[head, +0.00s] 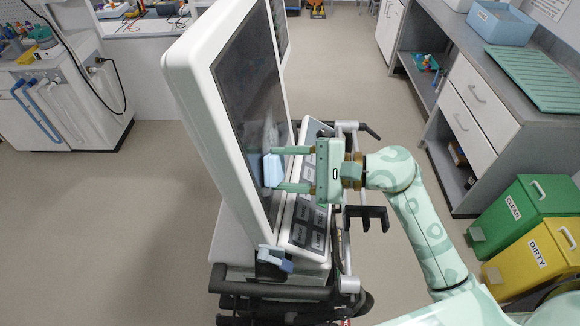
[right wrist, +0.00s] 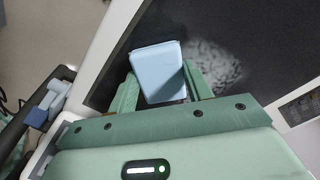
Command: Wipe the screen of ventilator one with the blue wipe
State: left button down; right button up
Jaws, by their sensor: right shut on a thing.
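The ventilator's large dark screen (head: 243,85) in a white frame stands upright, seen at a steep angle. A pale grey smudge (right wrist: 218,62) marks the screen; it also shows in the head view (head: 270,130). My right gripper (head: 277,169) is shut on the light blue wipe (head: 271,171), a small pad between its fingers. The wipe is at the lower part of the screen and seems to touch it. In the right wrist view the wipe (right wrist: 158,73) is beside the smudge, to its left. My left gripper is not in view.
Below the screen are a keyed panel (head: 307,212), a blue-grey clip (head: 274,259) and cart rails. Another dark screen (head: 280,22) stands behind. Green (head: 522,212) and yellow (head: 535,255) bins, labelled CLEAN and DIRTY, stand at right by a counter (head: 500,110). Floor at left is clear.

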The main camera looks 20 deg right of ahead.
jog(key=shift+w+a, duration=0.1)
jog(key=shift+a, duration=0.15)
